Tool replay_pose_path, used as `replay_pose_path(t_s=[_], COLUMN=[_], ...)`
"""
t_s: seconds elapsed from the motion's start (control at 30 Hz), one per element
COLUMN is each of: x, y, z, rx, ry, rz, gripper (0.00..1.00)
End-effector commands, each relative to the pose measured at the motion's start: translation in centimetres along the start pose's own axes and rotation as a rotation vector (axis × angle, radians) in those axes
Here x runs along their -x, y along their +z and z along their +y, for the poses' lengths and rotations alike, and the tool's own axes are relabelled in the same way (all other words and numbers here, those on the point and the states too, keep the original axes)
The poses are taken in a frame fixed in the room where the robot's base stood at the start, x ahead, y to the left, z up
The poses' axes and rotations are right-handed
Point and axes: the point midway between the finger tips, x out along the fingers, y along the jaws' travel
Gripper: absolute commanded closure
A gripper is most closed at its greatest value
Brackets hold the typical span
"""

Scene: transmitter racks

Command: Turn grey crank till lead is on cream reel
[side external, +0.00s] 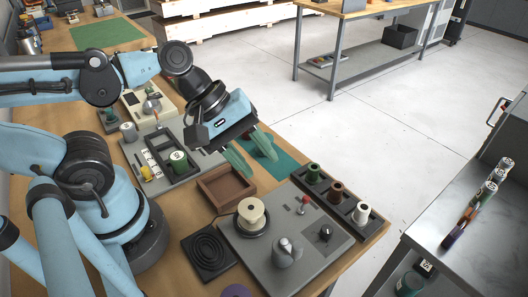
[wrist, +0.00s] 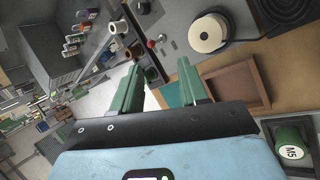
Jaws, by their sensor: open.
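The cream reel (side external: 251,212) stands upright on a grey panel (side external: 318,226) at the bench front. It also shows at the top of the wrist view (wrist: 207,33), where a dark lead (wrist: 240,41) curves beside it; I cannot tell how much is wound on. The grey crank (side external: 287,252) is on the same panel, in front and to the right of the reel. I cannot make it out in the wrist view. My gripper (side external: 262,163) has green fingers, held apart and empty, above the bench behind the reel. The fingers also show in the wrist view (wrist: 161,68).
A brown wooden tray (side external: 226,202) lies beneath and left of my gripper. A dark rack with green, brown and white spools (side external: 338,190) borders the panel's far right. A red-topped switch (side external: 304,202) and black knob (side external: 325,233) stand on it.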

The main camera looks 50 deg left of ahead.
Motion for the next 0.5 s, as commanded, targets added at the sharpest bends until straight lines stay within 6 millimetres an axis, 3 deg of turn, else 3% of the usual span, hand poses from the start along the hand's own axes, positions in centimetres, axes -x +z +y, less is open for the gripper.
replay_pose_path(t_s=[0.2, 0.33, 0.5], x=[0.4, 0.8, 1.0], y=[4.9, 6.8, 7.9], z=[-0.2, -0.3, -0.3], rx=[0.508, 0.711, 0.831], ry=[-0.054, -0.106, -0.144], rz=[-0.21, -0.29, -0.333], gripper=[0.57, 0.57, 0.57])
